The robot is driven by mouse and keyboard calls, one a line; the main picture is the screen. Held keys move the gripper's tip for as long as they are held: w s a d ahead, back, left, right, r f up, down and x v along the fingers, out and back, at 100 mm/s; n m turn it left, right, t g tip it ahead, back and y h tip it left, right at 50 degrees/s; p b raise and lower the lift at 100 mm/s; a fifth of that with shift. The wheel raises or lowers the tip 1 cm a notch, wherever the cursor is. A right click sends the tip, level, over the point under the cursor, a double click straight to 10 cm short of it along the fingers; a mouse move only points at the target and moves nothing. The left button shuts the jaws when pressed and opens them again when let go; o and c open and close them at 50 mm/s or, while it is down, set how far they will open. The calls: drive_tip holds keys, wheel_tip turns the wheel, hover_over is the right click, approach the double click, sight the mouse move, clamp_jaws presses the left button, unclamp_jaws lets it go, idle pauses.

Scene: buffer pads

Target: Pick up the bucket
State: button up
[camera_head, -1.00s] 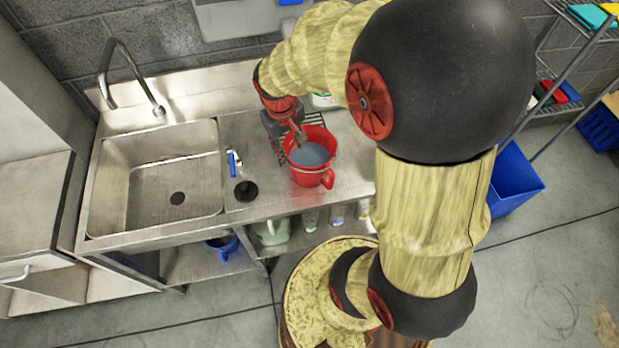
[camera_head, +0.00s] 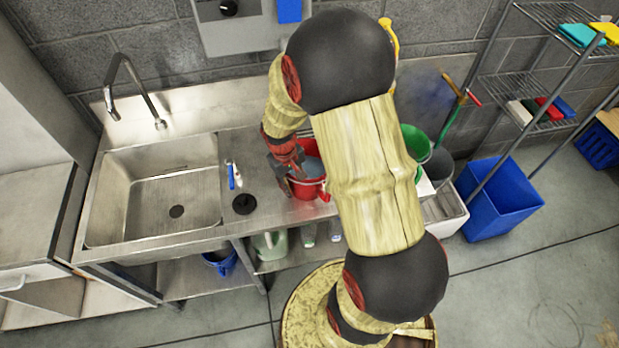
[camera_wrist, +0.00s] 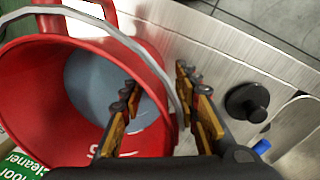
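The red bucket (camera_head: 308,188) stands upright on the steel counter, right of the sink, with grey-blue liquid in it. My forearm hides part of it in the head view. In the wrist view the bucket (camera_wrist: 30,110) fills the left side, with its pale wire handle arching over the top. My gripper (camera_head: 280,178) is at the bucket's left side in the head view. In the wrist view my gripper (camera_wrist: 158,85) is open, one finger over the bucket's inside and the other outside, with the rim between them. Contact with the wall cannot be told.
A black plug (camera_head: 244,204) and a blue-handled item (camera_head: 234,176) lie on the counter left of the bucket. The sink (camera_head: 155,195) is further left. A green bucket (camera_head: 413,140) and a blue bin (camera_head: 500,198) stand at the right. A green-labelled container (camera_wrist: 15,155) is beside the bucket.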

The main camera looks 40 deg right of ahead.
drive_tip(key=shift+d+f, duration=0.1)
drive_tip(key=shift+f, duration=0.5)
drive_tip(key=shift+c, duration=0.7)
clamp_jaws()
drive_tip(key=shift+r, duration=0.15)
